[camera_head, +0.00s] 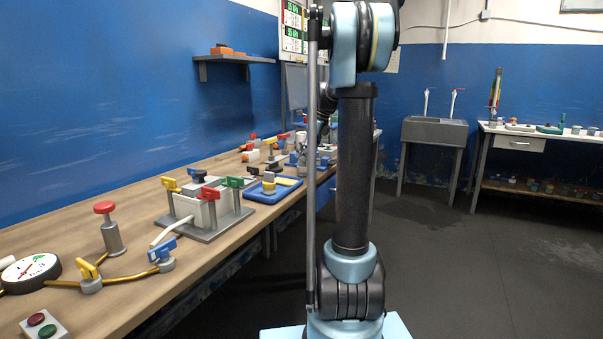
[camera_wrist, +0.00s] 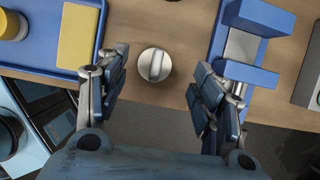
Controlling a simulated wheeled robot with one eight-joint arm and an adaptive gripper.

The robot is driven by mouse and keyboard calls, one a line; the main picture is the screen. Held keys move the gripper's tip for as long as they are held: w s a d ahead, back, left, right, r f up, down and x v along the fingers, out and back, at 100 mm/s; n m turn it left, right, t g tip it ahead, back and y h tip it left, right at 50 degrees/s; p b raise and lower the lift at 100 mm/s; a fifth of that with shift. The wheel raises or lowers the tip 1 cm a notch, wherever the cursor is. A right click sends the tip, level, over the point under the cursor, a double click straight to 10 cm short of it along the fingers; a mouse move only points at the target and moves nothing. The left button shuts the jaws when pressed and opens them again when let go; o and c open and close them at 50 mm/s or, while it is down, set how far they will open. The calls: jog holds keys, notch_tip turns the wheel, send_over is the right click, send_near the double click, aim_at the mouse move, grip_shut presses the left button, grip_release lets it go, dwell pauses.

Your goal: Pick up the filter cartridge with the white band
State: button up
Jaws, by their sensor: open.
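In the wrist view my gripper (camera_wrist: 159,70) is open, with its two fingers wide apart. Between the fingertips, seen from above, is a round silver-grey thing with a raised bar across its top (camera_wrist: 154,64). It sits on the wooden bench near the front edge, and neither finger appears to touch it. I see no white band on it from this angle, so I cannot tell whether it is the filter cartridge. In the head view my arm hides much of the bench's far end, and I cannot make out the cartridge there.
A blue tray (camera_wrist: 48,68) with a yellow block (camera_wrist: 78,35) and a yellow cylinder (camera_wrist: 10,25) lies left of my gripper. A blue fixture (camera_wrist: 245,75) stands close on the right. In the head view, valves and a grey-based cell (camera_head: 205,228) crowd the wooden bench (camera_head: 135,297).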

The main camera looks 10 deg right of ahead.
aim_at(303, 166)
jog(key=shift+s+x, duration=0.15)
jog(key=shift+x, duration=1.15)
jog(key=shift+s+x, duration=0.1)
jog(key=shift+x, duration=1.15)
jog(key=shift+f, duration=0.1)
jog(key=c, duration=1.4)
